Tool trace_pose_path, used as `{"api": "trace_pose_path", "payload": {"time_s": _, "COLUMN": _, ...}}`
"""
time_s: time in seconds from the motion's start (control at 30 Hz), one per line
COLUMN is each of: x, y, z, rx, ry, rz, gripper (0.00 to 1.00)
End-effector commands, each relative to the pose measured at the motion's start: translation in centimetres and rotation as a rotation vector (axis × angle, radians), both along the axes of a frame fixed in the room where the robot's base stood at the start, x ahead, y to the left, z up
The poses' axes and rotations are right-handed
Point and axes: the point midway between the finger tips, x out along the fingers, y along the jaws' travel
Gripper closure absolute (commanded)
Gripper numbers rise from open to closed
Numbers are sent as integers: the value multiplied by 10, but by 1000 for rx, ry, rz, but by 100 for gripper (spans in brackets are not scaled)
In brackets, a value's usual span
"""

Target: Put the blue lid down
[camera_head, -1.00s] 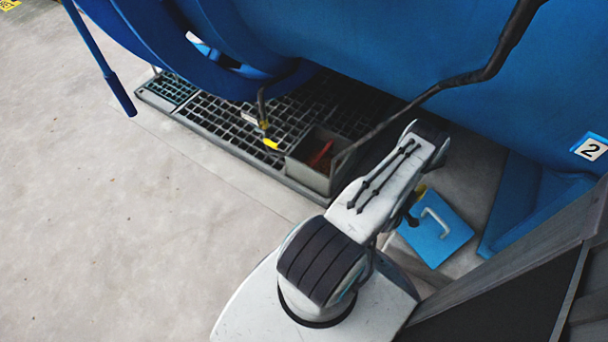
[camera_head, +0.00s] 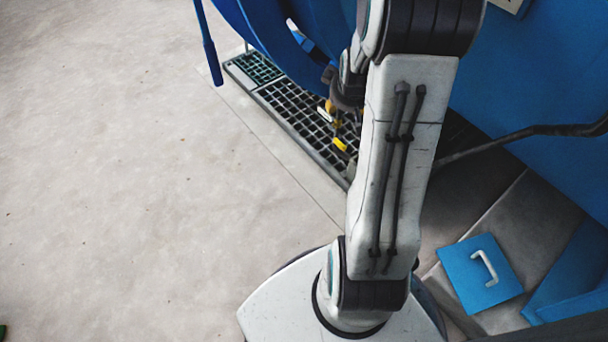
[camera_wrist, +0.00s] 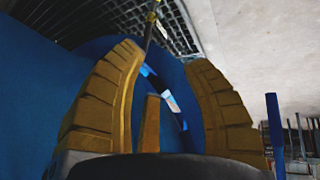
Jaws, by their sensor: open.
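The blue lid (camera_head: 481,274) is a flat square plate with a pale grey handle on top. It lies flat on the grey floor at the lower right of the head view, handle up. My gripper (camera_head: 333,104) is raised well away from the lid, to its upper left, partly hidden behind my arm. In the wrist view my gripper (camera_wrist: 166,58) shows two yellow ribbed fingers spread wide with nothing held between them. The lid does not show in the wrist view.
A dark floor grating (camera_head: 292,108) runs below the large blue vessel (camera_head: 525,85). A yellow-tipped tool (camera_head: 340,145) shows over the grating. A dark hose (camera_head: 540,133) crosses at right. Open concrete floor (camera_head: 120,190) fills the left. My arm hides part of the grating.

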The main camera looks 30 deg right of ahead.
Motion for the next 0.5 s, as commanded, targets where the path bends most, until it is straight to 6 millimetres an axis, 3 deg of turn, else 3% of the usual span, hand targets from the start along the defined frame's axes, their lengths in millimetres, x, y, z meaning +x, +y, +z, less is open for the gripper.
{"api": "trace_pose_path", "payload": {"time_s": 0.03, "x": -4, "y": 30, "z": 17, "rx": 25, "ry": 5, "rz": 25, "gripper": 56}}
{"api": "trace_pose_path", "payload": {"time_s": 0.2, "x": -42, "y": 115, "z": 51, "rx": 129, "ry": 71, "rz": 62, "gripper": 56}}
{"api": "trace_pose_path", "payload": {"time_s": 0.33, "x": -83, "y": 163, "z": 68, "rx": 185, "ry": 128, "rz": 85, "gripper": 56}}
{"api": "trace_pose_path", "payload": {"time_s": 0.5, "x": -133, "y": 201, "z": 80, "rx": 231, "ry": 196, "rz": 101, "gripper": 56}}
